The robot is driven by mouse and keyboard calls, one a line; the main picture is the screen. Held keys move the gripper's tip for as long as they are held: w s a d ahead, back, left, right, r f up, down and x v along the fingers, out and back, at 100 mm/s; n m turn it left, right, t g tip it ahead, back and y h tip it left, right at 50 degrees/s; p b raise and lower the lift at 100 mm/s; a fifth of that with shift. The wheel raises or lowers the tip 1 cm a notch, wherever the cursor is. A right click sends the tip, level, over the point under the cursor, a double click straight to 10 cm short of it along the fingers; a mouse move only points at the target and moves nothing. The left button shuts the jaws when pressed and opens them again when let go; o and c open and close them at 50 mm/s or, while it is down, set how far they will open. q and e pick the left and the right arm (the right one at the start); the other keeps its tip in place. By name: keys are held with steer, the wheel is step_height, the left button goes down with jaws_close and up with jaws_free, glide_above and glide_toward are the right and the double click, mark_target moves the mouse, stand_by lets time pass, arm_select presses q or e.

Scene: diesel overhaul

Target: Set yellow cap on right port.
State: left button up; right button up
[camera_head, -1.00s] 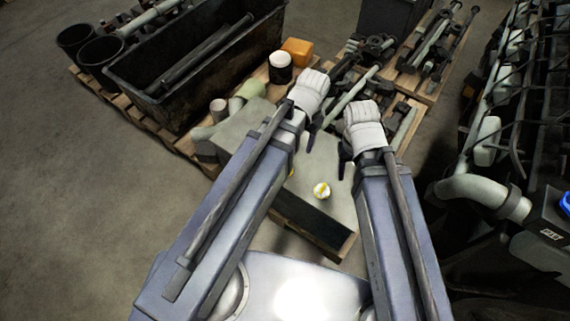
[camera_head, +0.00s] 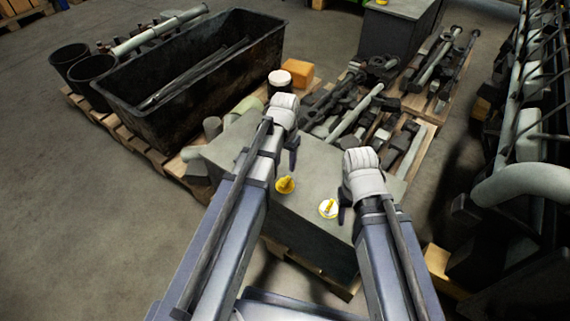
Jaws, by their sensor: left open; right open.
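A yellow cap (camera_head: 285,186) lies on top of the grey box (camera_head: 310,172) in the middle of the view. A round white piece with yellow on it (camera_head: 328,208) lies on the same top, a little to the right and nearer me. My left gripper (camera_head: 279,160) is open and empty, over the box top just beyond the yellow cap. My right gripper (camera_head: 345,212) is open and empty, just right of the white-and-yellow piece; its fingers are partly hidden by its wrist. I cannot make out the right port in this view.
A long black bin (camera_head: 180,75) stands on a pallet at the back left. An orange block (camera_head: 299,73) and a white-topped jar (camera_head: 280,81) stand behind the box. Metal parts cover pallets (camera_head: 422,135) beyond. Engine pipework (camera_head: 525,185) fills the right side. Floor at left is clear.

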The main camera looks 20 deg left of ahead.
mark_target(285, 181)
arm_select(q)
steer(key=shift+f, duration=0.15)
arm_select(e)
steer(key=shift+f, duration=0.1)
arm_select(q)
step_height(285, 181, down, 9)
steer(key=b, duration=0.9)
arm_select(e)
step_height(285, 181, down, 9)
steer(key=shift+d+r, duration=0.1)
arm_select(q)
steer(key=shift+c, duration=0.2)
jaws_close()
steer(key=shift+r, duration=0.3)
arm_select(e)
steer(key=shift+r, duration=0.2)
